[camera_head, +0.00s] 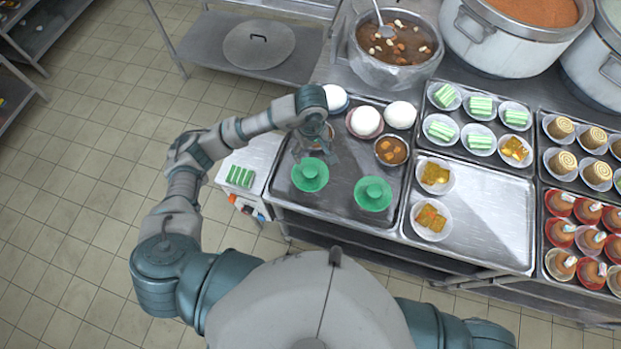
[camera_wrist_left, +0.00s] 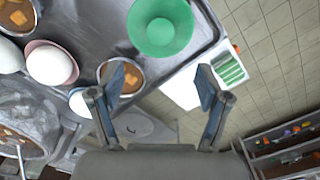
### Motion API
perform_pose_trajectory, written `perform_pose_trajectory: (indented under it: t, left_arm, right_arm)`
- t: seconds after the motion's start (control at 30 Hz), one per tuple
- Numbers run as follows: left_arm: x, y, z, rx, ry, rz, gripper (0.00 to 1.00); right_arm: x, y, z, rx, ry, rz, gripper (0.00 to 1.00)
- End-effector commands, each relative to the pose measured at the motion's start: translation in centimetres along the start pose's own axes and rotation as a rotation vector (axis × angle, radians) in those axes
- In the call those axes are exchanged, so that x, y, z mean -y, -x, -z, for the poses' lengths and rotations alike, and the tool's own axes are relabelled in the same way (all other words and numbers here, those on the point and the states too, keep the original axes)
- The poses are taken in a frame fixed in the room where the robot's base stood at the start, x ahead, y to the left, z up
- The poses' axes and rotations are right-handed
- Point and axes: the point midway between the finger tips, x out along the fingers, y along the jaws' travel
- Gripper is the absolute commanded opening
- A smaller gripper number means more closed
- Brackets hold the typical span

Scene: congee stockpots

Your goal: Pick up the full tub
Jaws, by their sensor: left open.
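A round tub full of brown soup with orange pieces (camera_wrist_left: 132,73) shows in the left wrist view, partly hidden behind one finger of my left gripper (camera_wrist_left: 160,83). A similar full tub (camera_head: 391,151) stands on the dark tray in the head view, right of the gripper. My left gripper (camera_head: 313,136) is open over the tray's left part, and its jaws hold nothing. The gap between its fingers lies mostly to one side of the nearer tub. I cannot tell whether the finger touches it. My right gripper is out of view.
Two green dishes (camera_head: 309,175) (camera_head: 373,193) sit on the tray's near side. White domed items (camera_head: 365,121) stand behind. A large soup pot (camera_head: 395,70) is at the back. Dessert trays fill the right; the steel tray (camera_head: 485,210) has bare room.

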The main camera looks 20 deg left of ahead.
Motion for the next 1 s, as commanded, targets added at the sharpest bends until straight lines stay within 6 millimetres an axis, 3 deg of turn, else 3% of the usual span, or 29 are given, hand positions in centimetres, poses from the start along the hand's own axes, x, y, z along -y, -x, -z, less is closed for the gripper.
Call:
perform_pose_trajectory:
  t: [0.3, 0.57, 0.8, 1.0]
  left_arm:
    - [0.0, -6.5, -0.1, 0.004, 0.003, 0.000, 0.77]
    - [0.1, -8.7, 0.0, 0.006, 0.002, 0.000, 0.77]
    - [0.1, -12.3, 0.2, 0.004, 0.003, -0.002, 0.77]
    - [0.1, -12.9, 0.2, 0.003, 0.001, -0.004, 0.77]
  right_arm:
    - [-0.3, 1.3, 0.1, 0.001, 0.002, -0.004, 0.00]
    - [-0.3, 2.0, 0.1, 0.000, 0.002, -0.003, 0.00]
    - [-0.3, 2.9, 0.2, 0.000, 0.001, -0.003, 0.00]
    - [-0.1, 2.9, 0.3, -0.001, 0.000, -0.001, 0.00]
